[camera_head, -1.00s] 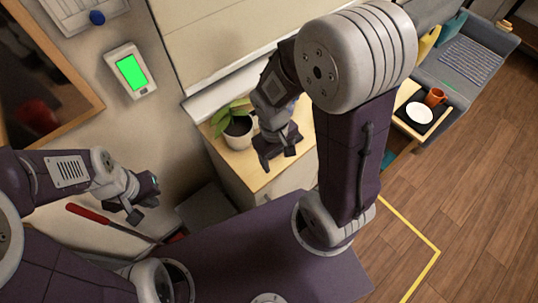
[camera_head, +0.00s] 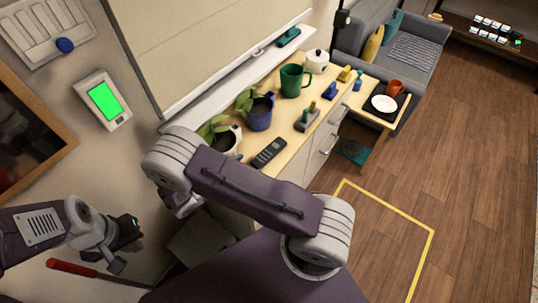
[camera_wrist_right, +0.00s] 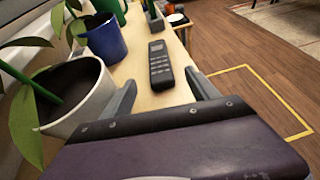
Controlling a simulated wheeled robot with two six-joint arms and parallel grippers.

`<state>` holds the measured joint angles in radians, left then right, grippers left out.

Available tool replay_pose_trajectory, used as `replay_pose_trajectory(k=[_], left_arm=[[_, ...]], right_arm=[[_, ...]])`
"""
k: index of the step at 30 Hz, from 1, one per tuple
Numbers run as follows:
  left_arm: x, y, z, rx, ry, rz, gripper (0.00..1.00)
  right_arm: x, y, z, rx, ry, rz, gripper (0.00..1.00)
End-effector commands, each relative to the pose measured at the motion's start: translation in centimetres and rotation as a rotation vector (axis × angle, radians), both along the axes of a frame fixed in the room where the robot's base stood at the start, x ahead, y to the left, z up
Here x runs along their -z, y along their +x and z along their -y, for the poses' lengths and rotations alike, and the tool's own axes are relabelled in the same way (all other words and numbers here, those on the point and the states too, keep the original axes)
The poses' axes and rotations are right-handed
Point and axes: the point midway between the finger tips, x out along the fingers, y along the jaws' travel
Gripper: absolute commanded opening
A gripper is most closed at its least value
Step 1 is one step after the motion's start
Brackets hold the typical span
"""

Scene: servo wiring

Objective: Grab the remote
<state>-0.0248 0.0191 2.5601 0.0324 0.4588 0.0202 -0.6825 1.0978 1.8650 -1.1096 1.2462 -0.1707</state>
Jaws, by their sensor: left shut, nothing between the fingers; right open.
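The black remote (camera_head: 268,152) lies on the wooden cabinet top, near its front edge. In the right wrist view the remote (camera_wrist_right: 160,64) lies ahead, between the two spread fingers of my right gripper (camera_wrist_right: 163,94) but beyond their tips. My right gripper is open and empty; in the head view my own arm hides it. My left gripper (camera_head: 127,250) is at the lower left, shut and empty, away from the cabinet near the wall.
A white plant pot (camera_wrist_right: 72,100) stands close left of my right gripper, with a blue pot (camera_wrist_right: 104,40) beyond it. A green mug (camera_head: 292,80) and a small holder (camera_head: 307,120) stand farther along the cabinet. A red-handled tool (camera_head: 72,268) is below my left gripper.

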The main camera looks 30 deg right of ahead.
Motion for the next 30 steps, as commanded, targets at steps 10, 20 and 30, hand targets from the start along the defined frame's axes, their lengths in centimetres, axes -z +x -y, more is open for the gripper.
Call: replay_pose_trajectory(k=[10, 20, 30], left_arm=[[-0.7, 0.0, 0.0, 0.000, 0.000, 0.000, 0.00], [-1.5, 0.0, 0.0, 0.000, 0.000, 0.000, 0.00], [-1.8, 0.0, 0.0, 0.000, 0.000, 0.000, 0.00]], right_arm=[[1.1, 0.9, 2.7, -0.010, -0.010, -0.003, 0.69], [2.1, 1.6, 5.6, -0.006, -0.010, -0.005, 0.69], [3.5, 2.5, 8.0, -0.012, -0.006, -0.001, 0.69]])
